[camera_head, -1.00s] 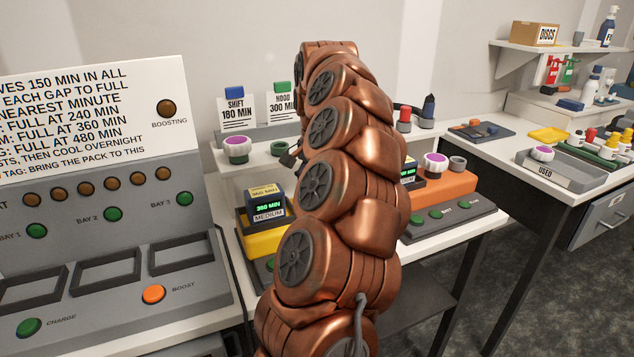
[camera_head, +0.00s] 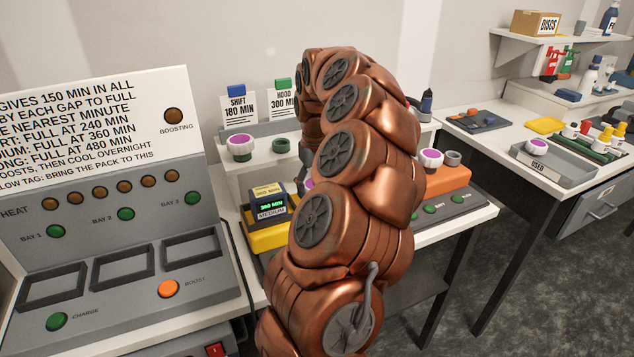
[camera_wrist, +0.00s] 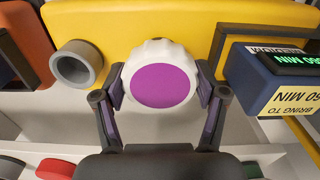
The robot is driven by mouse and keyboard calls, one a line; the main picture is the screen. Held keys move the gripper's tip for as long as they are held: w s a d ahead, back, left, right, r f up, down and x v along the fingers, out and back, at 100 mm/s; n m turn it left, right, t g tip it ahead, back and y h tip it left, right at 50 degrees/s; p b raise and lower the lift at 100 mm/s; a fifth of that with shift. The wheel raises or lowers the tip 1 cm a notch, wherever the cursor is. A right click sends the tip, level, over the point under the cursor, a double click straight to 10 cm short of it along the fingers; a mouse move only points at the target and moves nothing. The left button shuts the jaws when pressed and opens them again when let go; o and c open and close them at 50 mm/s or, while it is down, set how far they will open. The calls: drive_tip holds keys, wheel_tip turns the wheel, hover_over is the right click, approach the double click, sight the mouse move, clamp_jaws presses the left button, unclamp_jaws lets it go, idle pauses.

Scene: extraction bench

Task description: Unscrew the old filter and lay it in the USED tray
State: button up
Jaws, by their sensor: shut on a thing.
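In the wrist view my gripper (camera_wrist: 161,92) is shut on a filter (camera_wrist: 160,86) with a white ribbed rim and purple face. The filter is in front of the yellow unit (camera_wrist: 120,22), beside an empty grey ring (camera_wrist: 79,64); I cannot tell whether it is seated or free.
A 360 MIN MEDIUM pack (camera_head: 271,202) stands on the yellow unit, close right of my gripper in the wrist view. An orange unit (camera_head: 450,180) carries another filter (camera_head: 431,159). The charger panel (camera_head: 110,250) is at left. Bottles (camera_head: 605,136) stand beyond the USED tray.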

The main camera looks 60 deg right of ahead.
drive_tip(key=n+p, duration=0.2)
drive_tip(key=n, duration=0.2)
drive_tip(key=shift+s+r, duration=0.15)
drive_tip(key=shift+n+p, duration=0.45)
drive_tip(key=shift+n, duration=0.65)
drive_tip(key=o, duration=1.3)
drive_tip(key=shift+o, duration=0.2)
